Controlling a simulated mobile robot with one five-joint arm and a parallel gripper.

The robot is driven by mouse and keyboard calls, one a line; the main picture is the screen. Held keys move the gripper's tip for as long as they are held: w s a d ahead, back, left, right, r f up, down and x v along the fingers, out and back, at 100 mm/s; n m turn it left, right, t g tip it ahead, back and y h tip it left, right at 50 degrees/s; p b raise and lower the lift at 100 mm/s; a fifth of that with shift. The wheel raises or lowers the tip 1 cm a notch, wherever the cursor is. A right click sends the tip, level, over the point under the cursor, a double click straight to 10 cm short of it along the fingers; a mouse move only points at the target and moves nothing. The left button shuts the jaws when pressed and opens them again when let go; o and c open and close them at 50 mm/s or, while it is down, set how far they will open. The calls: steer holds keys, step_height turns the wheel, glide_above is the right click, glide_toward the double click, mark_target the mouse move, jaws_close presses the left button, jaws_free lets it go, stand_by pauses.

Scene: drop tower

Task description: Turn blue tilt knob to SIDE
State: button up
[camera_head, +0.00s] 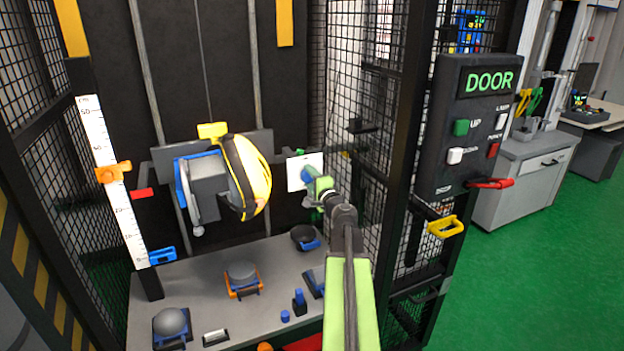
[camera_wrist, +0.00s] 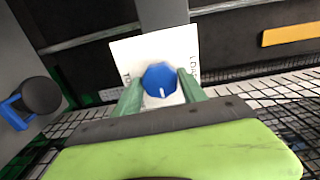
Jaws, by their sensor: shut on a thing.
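The blue tilt knob (camera_wrist: 160,80) sits on a white label plate (camera_wrist: 128,52) in the wrist view. A white pointer line on the knob points toward the bottom of that picture. The label's letters are partly hidden and I cannot read them fully. My gripper (camera_wrist: 162,88) is shut on the knob, with one green finger on each side of it. In the head view my gripper (camera_head: 315,181) reaches the knob in front of the white plate (camera_head: 297,160), and the knob is mostly hidden there.
A yellow-and-black helmet (camera_head: 255,175) hangs on a carriage left of my gripper. A ruler (camera_head: 112,180) stands at the left. A control panel (camera_head: 472,125) reading DOOR and a yellow handle (camera_head: 445,227) are at the right. Mesh walls flank the tower, with several anvils on its base.

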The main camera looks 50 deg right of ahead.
steer(key=m, duration=0.5)
steer(key=shift+s+d+m, duration=0.1)
steer(key=shift+s+m, duration=0.05)
steer(key=shift+m, duration=2.35)
steer(key=o, duration=1.4)
